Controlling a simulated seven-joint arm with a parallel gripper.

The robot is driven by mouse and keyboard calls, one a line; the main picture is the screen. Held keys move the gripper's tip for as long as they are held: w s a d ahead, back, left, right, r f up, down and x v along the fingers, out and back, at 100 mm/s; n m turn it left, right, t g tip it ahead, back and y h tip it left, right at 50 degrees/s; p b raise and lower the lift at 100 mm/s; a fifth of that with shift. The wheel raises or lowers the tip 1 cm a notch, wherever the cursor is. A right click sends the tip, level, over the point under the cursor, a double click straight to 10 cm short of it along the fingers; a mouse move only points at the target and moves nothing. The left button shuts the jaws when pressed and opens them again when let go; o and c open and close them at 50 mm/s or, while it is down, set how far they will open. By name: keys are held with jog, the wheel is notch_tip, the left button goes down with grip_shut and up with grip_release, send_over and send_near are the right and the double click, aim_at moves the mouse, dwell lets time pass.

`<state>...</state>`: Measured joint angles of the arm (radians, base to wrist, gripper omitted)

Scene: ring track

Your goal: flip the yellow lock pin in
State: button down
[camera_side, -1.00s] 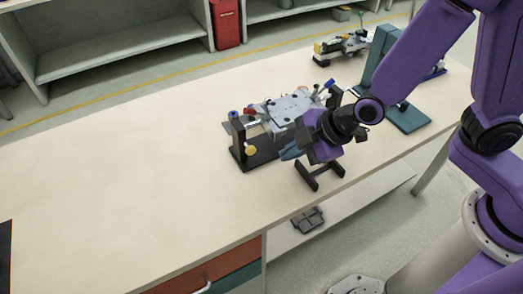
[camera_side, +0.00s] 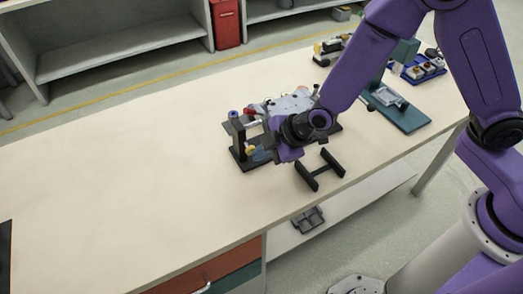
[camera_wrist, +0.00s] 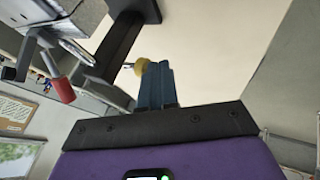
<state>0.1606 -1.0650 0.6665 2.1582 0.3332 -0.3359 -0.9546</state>
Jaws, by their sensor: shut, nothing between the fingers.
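The yellow lock pin (camera_side: 250,149) shows as a small round knob low on the black post of the fixture (camera_side: 238,138). In the wrist view the yellow knob (camera_wrist: 141,67) is right at the tips of my fingers, partly behind them. My gripper (camera_side: 260,154) is shut and empty, its blue fingers together beside the pin. The fingers also show in the wrist view (camera_wrist: 155,72). I cannot tell whether they touch the knob. A light grey plate with dark holes (camera_side: 290,103) lies on the fixture, partly hidden by my arm.
A black H-shaped stand (camera_side: 320,170) is on the table near the front edge. A teal stand (camera_side: 400,112) and a blue tray with small parts (camera_side: 422,69) are at the right. A red part (camera_wrist: 60,90) shows left in the wrist view. The table's left side is clear.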

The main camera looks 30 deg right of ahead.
jog(key=shift+w, duration=0.15)
jog(key=shift+w, duration=1.1)
jog(key=s+d+r, duration=0.4)
jog(key=s+r, duration=0.4)
jog(key=shift+s, duration=0.35)
jog(key=shift+d, duration=0.1)
dwell(0.3)
